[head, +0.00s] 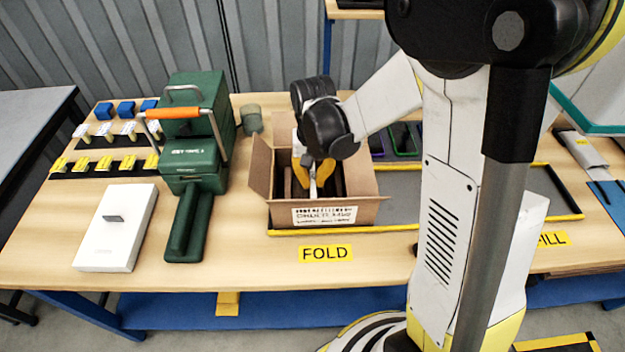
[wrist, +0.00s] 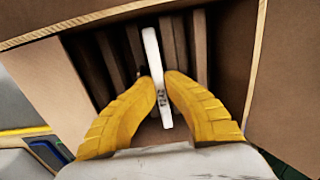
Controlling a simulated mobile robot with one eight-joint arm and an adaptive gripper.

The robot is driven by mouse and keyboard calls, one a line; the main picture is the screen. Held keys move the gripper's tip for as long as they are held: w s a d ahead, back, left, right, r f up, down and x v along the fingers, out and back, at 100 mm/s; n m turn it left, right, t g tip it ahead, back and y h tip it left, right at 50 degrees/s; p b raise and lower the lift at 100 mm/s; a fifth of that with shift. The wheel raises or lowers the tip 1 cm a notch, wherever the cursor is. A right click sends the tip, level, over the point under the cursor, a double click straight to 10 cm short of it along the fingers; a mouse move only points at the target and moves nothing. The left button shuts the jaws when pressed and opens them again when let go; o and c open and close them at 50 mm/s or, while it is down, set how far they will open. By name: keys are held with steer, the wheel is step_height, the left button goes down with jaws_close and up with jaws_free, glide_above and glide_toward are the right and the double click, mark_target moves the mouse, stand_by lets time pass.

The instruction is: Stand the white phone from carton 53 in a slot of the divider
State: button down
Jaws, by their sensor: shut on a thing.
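My gripper (head: 315,177) has its yellow fingers down inside an open cardboard carton (head: 325,213) on the table. In the wrist view my gripper (wrist: 158,95) is shut on a thin white phone (wrist: 153,60), which stands on edge between the fingertips. The phone also shows as a pale strip below the fingers in the head view (head: 313,190). Upright brown divider strips (wrist: 172,45) stand on both sides of it inside the carton. The label on the carton's front is too small to read surely. The phone's lower end is hidden in the carton.
A green press with an orange handle (head: 172,113) stands left of the carton. A white box (head: 117,228) lies at the table's front left. Phones in coloured frames (head: 405,139) lie behind a yellow-edged grey mat (head: 400,190). Bare table with a FOLD label (head: 326,253) lies in front.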

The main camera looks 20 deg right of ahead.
steer(key=shift+s+f, duration=0.1)
steer(key=shift+s, duration=0.05)
steer(key=c, duration=1.5)
jaws_free()
steer(key=shift+d, duration=0.1)
steer(key=shift+c, duration=0.2)
step_height(320, 180, up, 12)
steer(key=shift+r, duration=0.2)
step_height(320, 180, up, 7)
steer(key=p, duration=0.6)
steer(key=shift+f, duration=0.15)
